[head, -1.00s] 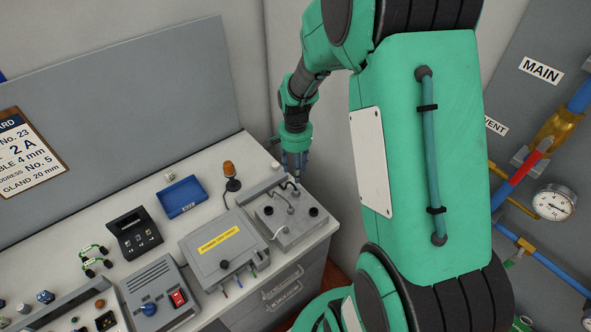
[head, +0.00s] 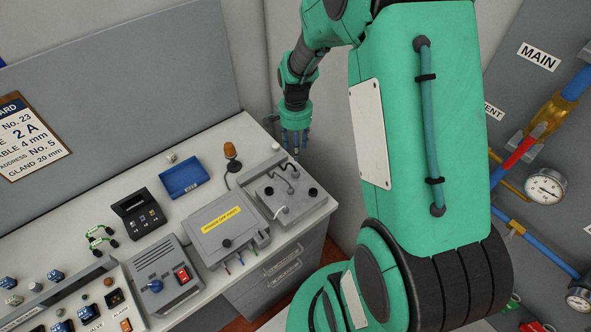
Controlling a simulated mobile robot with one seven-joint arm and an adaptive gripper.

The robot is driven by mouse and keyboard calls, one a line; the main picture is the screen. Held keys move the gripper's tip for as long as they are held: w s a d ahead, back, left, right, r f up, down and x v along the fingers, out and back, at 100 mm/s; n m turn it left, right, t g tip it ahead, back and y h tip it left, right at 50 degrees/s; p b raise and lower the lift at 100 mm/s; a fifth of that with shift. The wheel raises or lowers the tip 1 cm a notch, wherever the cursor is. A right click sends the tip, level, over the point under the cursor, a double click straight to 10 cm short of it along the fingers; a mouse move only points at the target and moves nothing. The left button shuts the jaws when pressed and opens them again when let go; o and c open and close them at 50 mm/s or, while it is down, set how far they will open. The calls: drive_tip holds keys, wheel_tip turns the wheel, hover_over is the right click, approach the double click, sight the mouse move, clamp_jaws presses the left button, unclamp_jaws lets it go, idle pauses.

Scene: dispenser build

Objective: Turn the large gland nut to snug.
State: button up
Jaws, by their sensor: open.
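My gripper (head: 296,147) points down at the far right end of the bench, behind the grey box with black knobs (head: 302,212). Its fingers are apart, and it is small and partly dark in the view. A thin dark cable and a pale cable lie over the top of this box. I cannot make out the large gland nut: it is too small or hidden near the box's back edge and my fingers. I cannot tell whether the fingers are around it or touching anything.
A grey box with a yellow label (head: 227,226) stands to the left, with an orange beacon (head: 230,150) behind it. A blue tray (head: 181,178), a black holder (head: 138,214) and a unit with a red switch (head: 165,278) stand farther left. The wall is close behind my gripper.

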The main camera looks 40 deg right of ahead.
sight(296, 171)
wheel_tip(296, 171, down, 13)
drive_tip(key=shift+f, duration=0.15)
idle(0.5)
clamp_jaws()
